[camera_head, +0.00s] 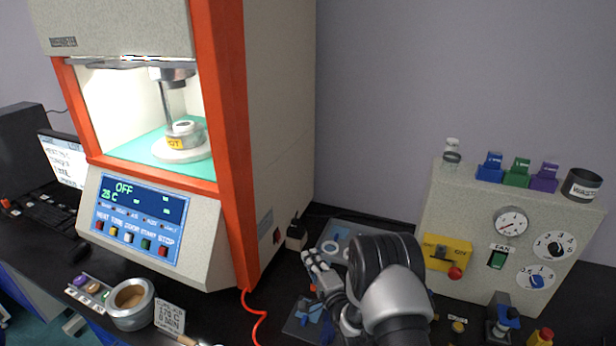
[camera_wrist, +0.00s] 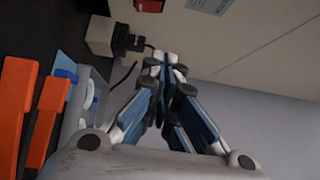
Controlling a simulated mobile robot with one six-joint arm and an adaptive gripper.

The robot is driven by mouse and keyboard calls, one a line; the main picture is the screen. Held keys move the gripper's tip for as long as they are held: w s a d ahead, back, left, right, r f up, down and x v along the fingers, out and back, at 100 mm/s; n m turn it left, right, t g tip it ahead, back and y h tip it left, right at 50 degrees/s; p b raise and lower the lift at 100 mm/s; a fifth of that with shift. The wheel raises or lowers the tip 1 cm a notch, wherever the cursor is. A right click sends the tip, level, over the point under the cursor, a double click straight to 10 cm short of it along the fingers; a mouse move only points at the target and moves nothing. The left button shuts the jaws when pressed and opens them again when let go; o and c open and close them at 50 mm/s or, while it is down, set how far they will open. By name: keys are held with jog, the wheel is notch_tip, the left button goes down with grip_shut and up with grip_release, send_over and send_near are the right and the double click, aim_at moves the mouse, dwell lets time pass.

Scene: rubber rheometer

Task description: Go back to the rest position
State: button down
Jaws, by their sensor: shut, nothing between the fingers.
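My gripper (camera_head: 312,262) is in front of the dark bench, right of the rheometer, with my arm folded above the bench near the bottom middle of the head view. In the wrist view my gripper (camera_wrist: 165,62) is shut, its fingertips together and nothing between them. The rheometer (camera_head: 278,110) has an orange frame and a lit, open chamber. A round die part with a yellow label (camera_head: 184,136) sits inside on the lower plate. Its panel (camera_head: 138,215) reads OFF and 25 C.
A grey control box (camera_head: 480,240) with dials stands at the right, carrying coloured clips and a waste cup (camera_head: 581,186). A metal ring pot (camera_head: 131,304) and small sample discs are at the front left. A power plug (camera_wrist: 100,36) and orange-handled tools (camera_wrist: 42,125) lie near my gripper.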

notch_tip(320, 180, up, 8)
jog(key=w+d+f+n+g+h, duration=0.1)
jog(key=w+d+n+h, duration=0.1)
jog(key=s+d+r+n+g+h, duration=0.2)
jog(key=s+d+r+n, duration=0.15)
jog(key=s+r, duration=0.35)
jog(key=s+d+r+n+g+h, duration=0.2)
jog(key=s+d+r, duration=0.25)
jog(key=r, duration=0.45)
jog(key=s+d+r+n+g, duration=0.1)
jog(key=s+n+g, duration=0.5)
jog(key=s, duration=2.9)
jog(key=shift+s+d+g+h, duration=0.25)
jog(key=shift+d+g+h, duration=0.15)
jog(key=shift+d+g, duration=0.25)
